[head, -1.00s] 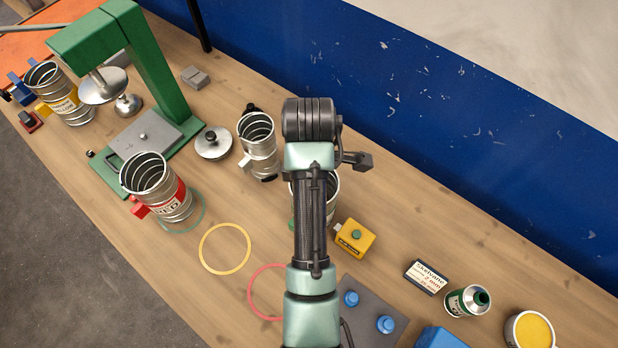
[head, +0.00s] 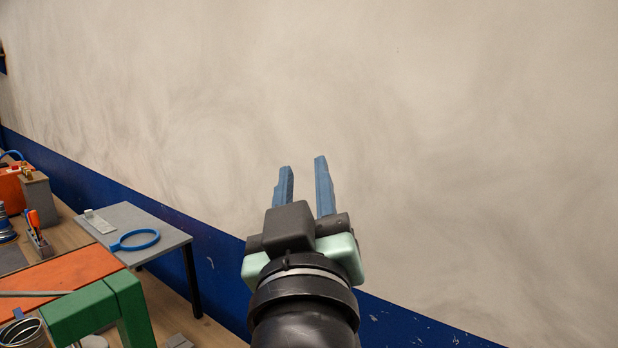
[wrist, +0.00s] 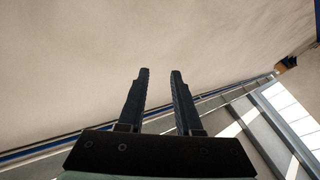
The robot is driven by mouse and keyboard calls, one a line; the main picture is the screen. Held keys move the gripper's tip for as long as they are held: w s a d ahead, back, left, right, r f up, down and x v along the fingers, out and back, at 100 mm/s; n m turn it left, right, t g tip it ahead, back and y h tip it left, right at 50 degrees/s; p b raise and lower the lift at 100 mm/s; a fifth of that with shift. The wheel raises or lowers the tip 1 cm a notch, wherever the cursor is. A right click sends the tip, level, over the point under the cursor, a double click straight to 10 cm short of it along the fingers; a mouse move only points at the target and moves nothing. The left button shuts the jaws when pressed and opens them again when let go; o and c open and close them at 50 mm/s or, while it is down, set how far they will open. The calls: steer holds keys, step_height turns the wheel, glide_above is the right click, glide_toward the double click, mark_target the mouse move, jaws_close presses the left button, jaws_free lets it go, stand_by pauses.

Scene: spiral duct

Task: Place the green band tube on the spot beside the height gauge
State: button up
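My gripper (head: 303,165) is raised in front of the bare wall, with its two blue fingers apart and nothing between them. It also shows open and empty in the wrist view (wrist: 160,72). No green band is visible in either current view. The rim of one metal tube (head: 22,335) shows at the lower left edge of the head view; its band is out of frame. I cannot make out the height gauge or the spot beside it in the current views.
The green press frame (head: 85,310) stands at the lower left, by an orange mat (head: 65,280). Behind it is a grey raised table (head: 150,222) with a blue ring (head: 135,240) on it. A tool holder (head: 38,242) is further left. The wall (head: 450,150) fills the right.

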steer(key=s+r+m+t, duration=0.3)
steer(key=s+r+t, duration=0.3)
steer(key=s+r, duration=0.5)
steer(key=shift+s+d+r+m, duration=0.25)
steer(key=shift+r+m, duration=0.15)
steer(key=shift+r, duration=0.35)
step_height(320, 180, down, 12)
steer(key=b, duration=1.1)
steer(key=shift+r, duration=0.25)
steer(key=shift+r, duration=0.1)
